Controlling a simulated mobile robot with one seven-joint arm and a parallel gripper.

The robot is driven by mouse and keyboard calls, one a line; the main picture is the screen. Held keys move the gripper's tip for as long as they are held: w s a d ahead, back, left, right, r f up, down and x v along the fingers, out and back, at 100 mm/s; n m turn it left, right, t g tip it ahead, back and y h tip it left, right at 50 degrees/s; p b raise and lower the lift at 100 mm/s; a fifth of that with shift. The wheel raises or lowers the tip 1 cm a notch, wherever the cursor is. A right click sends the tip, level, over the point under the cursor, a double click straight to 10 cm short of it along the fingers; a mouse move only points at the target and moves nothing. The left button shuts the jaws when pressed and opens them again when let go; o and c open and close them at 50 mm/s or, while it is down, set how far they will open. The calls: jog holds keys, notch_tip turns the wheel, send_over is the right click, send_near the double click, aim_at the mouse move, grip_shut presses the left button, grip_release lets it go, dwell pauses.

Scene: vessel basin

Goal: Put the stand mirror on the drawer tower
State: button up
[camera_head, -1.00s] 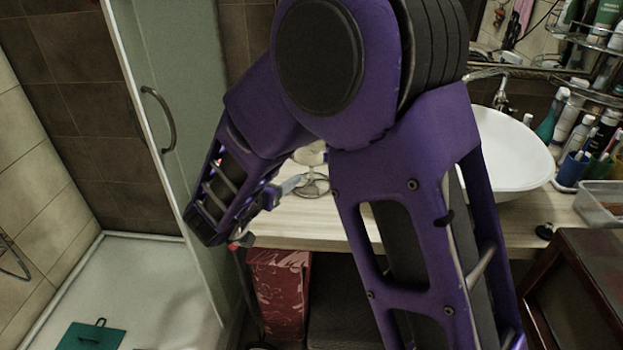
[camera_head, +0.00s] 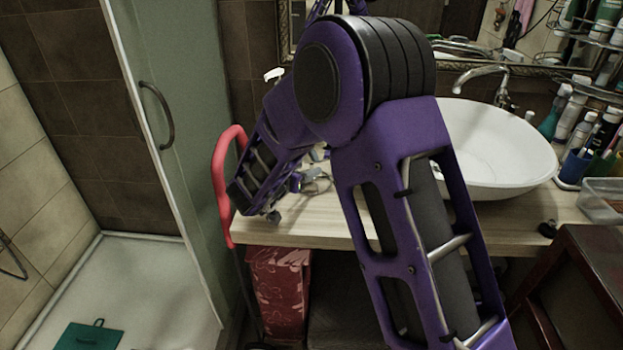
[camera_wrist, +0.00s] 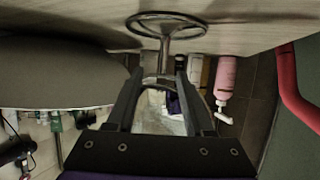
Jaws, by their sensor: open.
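The stand mirror shows in the wrist view, with a thin metal ring base (camera_wrist: 190,20) on the counter and a stem leading between my fingers. My gripper (camera_wrist: 158,78) is open, its two fingers on either side of the stem and mirror head; I cannot tell whether they touch it. In the head view, part of the mirror's wire base (camera_head: 318,187) shows beside my gripper, and my arm hides most of the rest. The drawer tower is not clear; a dark brown wooden piece (camera_head: 590,275) at the lower right may be it.
The pale wooden counter (camera_head: 300,228) carries a white basin (camera_head: 500,150), a clear box (camera_head: 603,200) and several bottles. A red tube (camera_head: 222,180) stands at its left end near the glass shower door (camera_head: 170,130). A red patterned box (camera_head: 278,290) is under the counter.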

aim_at(310, 166)
jog(key=x, duration=0.4)
jog(key=shift+w+f+b, duration=0.2)
jog(key=shift+w+b, duration=0.15)
jog(key=shift+w, duration=0.05)
grip_shut()
jog(key=shift+r, duration=0.1)
dwell(0.9)
